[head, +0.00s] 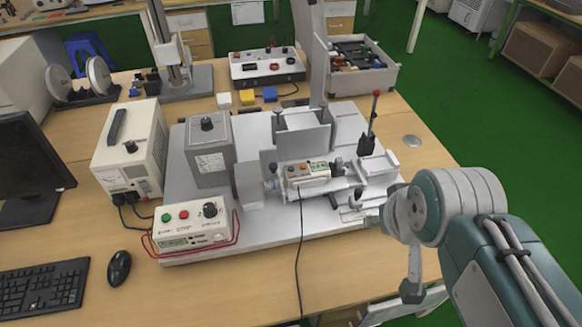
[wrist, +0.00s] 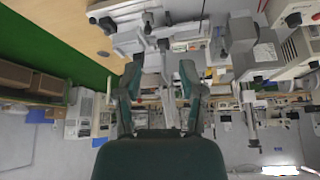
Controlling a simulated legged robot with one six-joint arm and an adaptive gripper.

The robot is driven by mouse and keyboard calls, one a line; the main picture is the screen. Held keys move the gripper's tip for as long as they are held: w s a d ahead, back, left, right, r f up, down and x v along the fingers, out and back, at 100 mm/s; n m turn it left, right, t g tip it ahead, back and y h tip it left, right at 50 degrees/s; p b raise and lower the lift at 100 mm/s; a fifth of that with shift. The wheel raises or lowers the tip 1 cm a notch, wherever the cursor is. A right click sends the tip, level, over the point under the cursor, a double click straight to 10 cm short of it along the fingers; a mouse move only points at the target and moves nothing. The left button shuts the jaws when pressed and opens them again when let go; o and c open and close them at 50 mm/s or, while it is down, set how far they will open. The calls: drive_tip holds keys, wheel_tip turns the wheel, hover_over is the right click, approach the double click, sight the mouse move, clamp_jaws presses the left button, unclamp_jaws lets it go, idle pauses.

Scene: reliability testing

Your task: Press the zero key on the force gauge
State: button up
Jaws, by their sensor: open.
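The force gauge, as far as I can tell, is the small cream unit (head: 306,171) lying on the test rig in the head view. It has a few orange-red buttons and a small greenish panel; the key labels are too small to read. My gripper is at the right of the rig in the head view, mostly hidden behind my own wrist. In the wrist view my gripper (wrist: 159,72) is open and empty, its two fingers apart. It is clear of the gauge, which lies to its left in the head view. I cannot make out the gauge keys in the wrist view.
The rig's grey base plate (head: 270,229) stands on a wooden table (head: 425,150). A lever with a red knob (head: 376,94) rises right of the gauge. A control box (head: 190,226) with green and red buttons is front left. A black cable (head: 298,250) hangs in front.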

clamp_jaws()
idle(1.0)
